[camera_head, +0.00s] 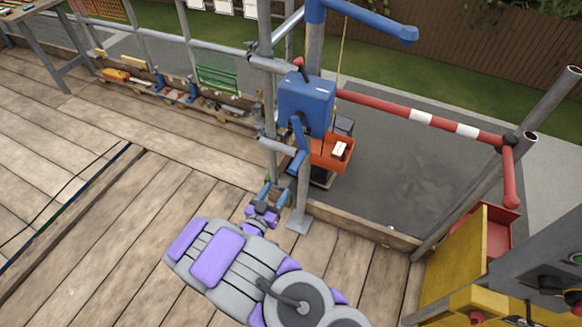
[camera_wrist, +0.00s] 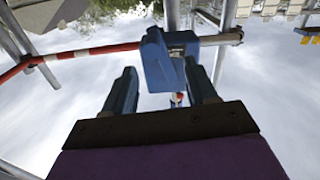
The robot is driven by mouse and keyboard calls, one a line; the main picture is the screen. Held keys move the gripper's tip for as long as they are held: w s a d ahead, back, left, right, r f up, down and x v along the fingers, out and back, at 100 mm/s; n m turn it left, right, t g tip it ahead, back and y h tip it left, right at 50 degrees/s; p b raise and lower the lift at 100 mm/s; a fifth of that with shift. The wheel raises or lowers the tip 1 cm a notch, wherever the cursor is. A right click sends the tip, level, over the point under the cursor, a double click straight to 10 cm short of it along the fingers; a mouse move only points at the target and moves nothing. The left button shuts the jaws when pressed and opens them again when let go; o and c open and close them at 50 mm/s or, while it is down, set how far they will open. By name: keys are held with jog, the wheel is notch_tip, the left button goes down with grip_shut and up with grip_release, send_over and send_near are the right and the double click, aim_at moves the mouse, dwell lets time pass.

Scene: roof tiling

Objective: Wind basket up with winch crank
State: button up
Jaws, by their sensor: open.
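The blue winch (camera_head: 306,104) is mounted on a grey scaffold post. Its blue crank (camera_head: 298,148) hangs down on the near side, with the handle at the lower end. An orange basket (camera_head: 331,153) shows behind the post, beyond the deck edge, with a pale item in it; a thin cable runs above it. My gripper (camera_head: 268,193) is open, below and slightly left of the crank handle, apart from it. In the wrist view my open fingers (camera_wrist: 163,88) point up toward the blue winch (camera_wrist: 158,58), with no grasped object visible between them.
A red and white barrier bar (camera_head: 425,118) spans the opening right of the winch. A yellow panel and red bin (camera_head: 490,228) stand at the lower right. Scaffold rails with tools and a green rack (camera_head: 217,74) line the back left. The wooden deck (camera_head: 100,210) at left is mostly clear.

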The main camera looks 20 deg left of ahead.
aim_at(295, 167)
jog(key=w, duration=0.4)
jog(key=w+d+b, duration=0.1)
jog(key=w, duration=0.3)
jog(key=w+b, duration=0.1)
jog(key=w, duration=0.2)
jog(key=shift+w+d, duration=0.25)
jog(key=shift+w, duration=0.15)
jog(key=shift+w+d+r, duration=0.2)
jog(key=shift+d+r, duration=0.1)
jog(key=shift+d, duration=0.45)
jog(key=shift+a+f, duration=0.15)
jog(key=shift+a, duration=0.4)
jog(key=c, duration=0.6)
jog(key=shift+d, duration=0.25)
grip_shut()
